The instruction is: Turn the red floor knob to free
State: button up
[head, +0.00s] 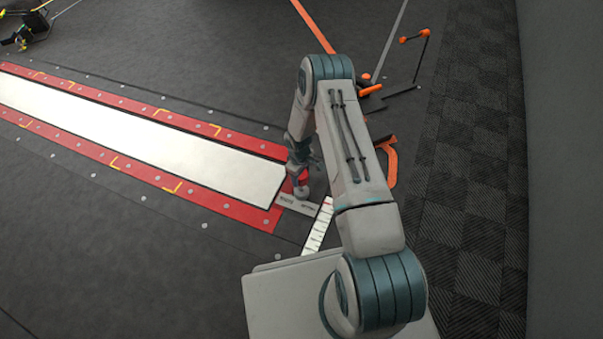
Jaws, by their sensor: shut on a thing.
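The red floor knob (302,178) shows only in part at the right end of the red-bordered floor strip, beside a small grey label plate (296,204). The lettering on the plate is too small to read, so I cannot tell which position the knob points to. My gripper (301,186) reaches down to the floor there and is shut on the knob. The gripper and wrist hide most of the knob.
A long white panel (140,130) with red borders runs to the left. A white marked strip (318,226) lies just right of the plate. Orange and black equipment (388,160) stands right of my arm. Open dark floor lies at lower left.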

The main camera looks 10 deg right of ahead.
jog(key=shift+w+a+r+m, duration=0.1)
jog(key=shift+w+m, duration=0.1)
jog(key=shift+m, duration=0.55)
jog(key=shift+w+a+r+m, duration=0.1)
jog(key=shift+w+m, duration=0.05)
jog(key=shift+m, duration=0.6)
jog(key=shift+d, duration=0.1)
jog(key=o, duration=1)
jog(key=shift+s+f, duration=0.1)
notch_tip(320, 180, up, 14)
jog(key=p, duration=0.5)
jog(key=shift+s+d, duration=0.1)
